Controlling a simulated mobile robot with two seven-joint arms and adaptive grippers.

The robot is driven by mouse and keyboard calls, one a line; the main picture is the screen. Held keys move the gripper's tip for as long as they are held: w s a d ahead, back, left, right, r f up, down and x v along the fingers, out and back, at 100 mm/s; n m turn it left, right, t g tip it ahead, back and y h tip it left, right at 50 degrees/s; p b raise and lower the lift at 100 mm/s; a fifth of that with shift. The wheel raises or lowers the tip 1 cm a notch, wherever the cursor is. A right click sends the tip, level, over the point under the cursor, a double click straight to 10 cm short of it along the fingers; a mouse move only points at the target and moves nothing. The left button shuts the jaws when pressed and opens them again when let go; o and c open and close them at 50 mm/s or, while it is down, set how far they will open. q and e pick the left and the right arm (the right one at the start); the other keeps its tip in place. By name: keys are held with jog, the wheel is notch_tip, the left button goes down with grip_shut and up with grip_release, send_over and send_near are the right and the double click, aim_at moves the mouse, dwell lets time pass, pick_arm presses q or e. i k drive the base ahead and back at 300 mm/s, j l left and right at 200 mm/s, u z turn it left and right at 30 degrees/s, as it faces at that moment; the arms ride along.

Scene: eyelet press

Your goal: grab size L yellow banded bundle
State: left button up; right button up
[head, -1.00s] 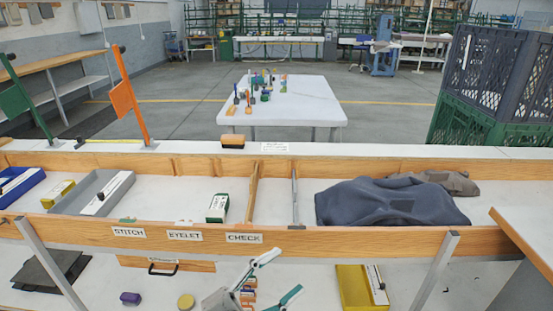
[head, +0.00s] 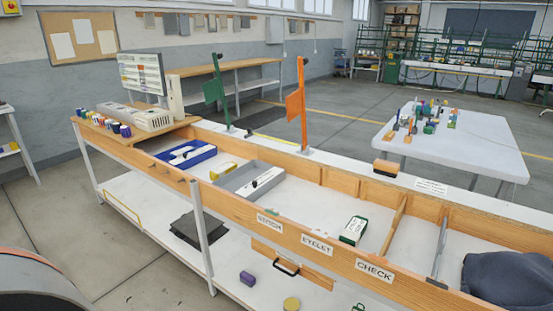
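No bundle with a readable size L mark shows in the head view. A yellow piece with a pale face (head: 223,170) lies in the bench trough between the blue tray and the grey tray; I cannot tell if it is a banded bundle. A white bundle with a green band (head: 353,230) lies in the trough behind the EYELET and CHECK labels. A round yellow thing (head: 291,303) is on the lower shelf. Neither of my grippers shows clearly; a small green bit at the bottom edge is too cut off to tell.
The blue tray (head: 187,155) and grey tray (head: 246,179) sit in the trough. A purple block (head: 248,278) is on the lower shelf. A dark cloth (head: 508,279) fills the right end. Green (head: 215,92) and orange (head: 295,103) flags stand behind. Open floor lies at left.

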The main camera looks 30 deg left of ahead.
aim_at(219, 172)
jog(key=u, duration=1.35)
jog(key=z, duration=0.6)
jog(key=i+j+z, duration=0.1)
jog(key=j+z, duration=0.35)
jog(key=z, duration=0.25)
jog(key=i+j+z, duration=0.1)
jog(key=j+z, duration=0.5)
jog(key=j, duration=0.2)
jog(key=j+z, duration=0.25)
jog(key=j, duration=0.15)
jog(key=k+j+z, duration=0.1)
jog(key=j, duration=0.25)
jog(key=j+z, duration=0.1)
jog(key=j, duration=0.2)
jog(key=k+j+z, duration=0.1)
jog(key=j, duration=0.2)
jog(key=k+j, duration=0.1)
jog(key=j, duration=0.3)
jog(key=k+j, duration=0.15)
jog(key=j, duration=0.25)
jog(key=k+j, duration=0.1)
jog(key=j, duration=0.3)
jog(key=k+j+z, duration=0.1)
jog(key=j, duration=0.25)
jog(key=k+j, duration=0.15)
jog(key=j, duration=0.25)
